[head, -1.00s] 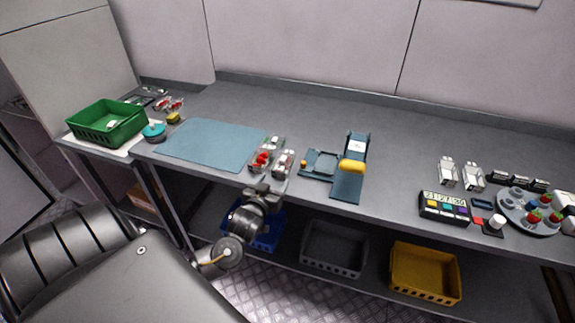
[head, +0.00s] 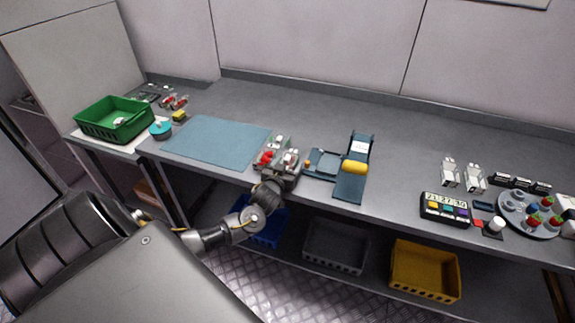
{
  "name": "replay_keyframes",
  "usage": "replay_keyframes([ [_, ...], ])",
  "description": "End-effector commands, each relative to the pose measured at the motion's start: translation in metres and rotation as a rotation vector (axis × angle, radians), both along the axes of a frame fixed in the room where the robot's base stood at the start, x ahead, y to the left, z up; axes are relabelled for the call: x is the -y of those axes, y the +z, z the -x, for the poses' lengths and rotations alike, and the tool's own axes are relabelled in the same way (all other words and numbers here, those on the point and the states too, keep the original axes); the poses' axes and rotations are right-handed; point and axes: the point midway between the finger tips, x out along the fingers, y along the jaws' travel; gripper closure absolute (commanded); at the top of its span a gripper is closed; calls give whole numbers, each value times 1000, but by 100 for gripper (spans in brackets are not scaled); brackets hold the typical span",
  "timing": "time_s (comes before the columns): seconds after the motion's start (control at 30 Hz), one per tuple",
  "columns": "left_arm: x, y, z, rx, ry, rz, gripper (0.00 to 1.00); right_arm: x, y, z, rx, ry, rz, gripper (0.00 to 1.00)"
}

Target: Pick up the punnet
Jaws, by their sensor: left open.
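Small clear punnets stand close together at the front edge of the bench, right of the blue mat. The left punnet (head: 266,157) holds red berries. The right punnet (head: 291,156) shows a pale top and some red, and is partly hidden by my gripper. My left gripper (head: 281,170) is open, at the near side of these punnets. Its fingers are small and overlap the punnets, so I cannot tell whether they touch or go around one. My right gripper does not show.
A blue mat (head: 215,139) lies left. A green crate (head: 115,121) stands far left, beside a teal round item (head: 160,130). A blue stand with a yellow roll (head: 354,167) is just right of the punnets. A display box (head: 445,208) and round tray (head: 529,219) stand further right.

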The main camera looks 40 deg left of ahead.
Motion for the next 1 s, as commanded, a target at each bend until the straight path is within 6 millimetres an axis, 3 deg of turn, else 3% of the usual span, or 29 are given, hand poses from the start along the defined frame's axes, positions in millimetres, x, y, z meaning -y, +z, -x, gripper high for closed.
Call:
replay_keyframes([
  [0.23, 0, -1, -2, 0, 0, 0, 37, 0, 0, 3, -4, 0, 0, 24],
  [0.53, -1, 0, -2, 0, 0, 0, 73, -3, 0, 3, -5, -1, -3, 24],
  [0.83, -1, 2, -2, 1, 0, 1, 73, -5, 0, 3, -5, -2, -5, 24],
  [1.0, -1, 18, -2, 3, 1, 0, 73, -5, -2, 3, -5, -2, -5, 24],
])
